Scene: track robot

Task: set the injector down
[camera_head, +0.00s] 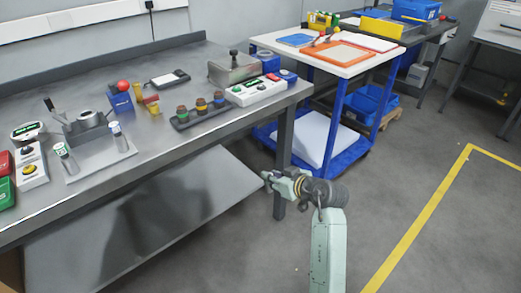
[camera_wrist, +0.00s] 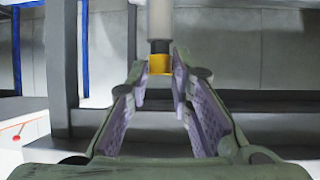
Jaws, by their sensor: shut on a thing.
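My gripper (camera_wrist: 160,82) is shut on the injector (camera_wrist: 159,64), which stands upright between the fingertips in the wrist view. The injector has a pale grey upper body, a black band and a gold-yellow lower part; its top runs out of the picture. In the head view my gripper (camera_head: 268,178) is low, beside the front right leg of the grey workbench (camera_head: 150,68) and below the level of its top. The injector is too small or hidden to make out there.
On the workbench stand a dark rack with several capped pieces (camera_head: 200,112), a white control box (camera_head: 258,90), a metal plate with vials (camera_head: 97,160) and a red-topped blue block (camera_head: 120,98). A blue trolley (camera_head: 340,62) stands behind. Floor on the right is clear.

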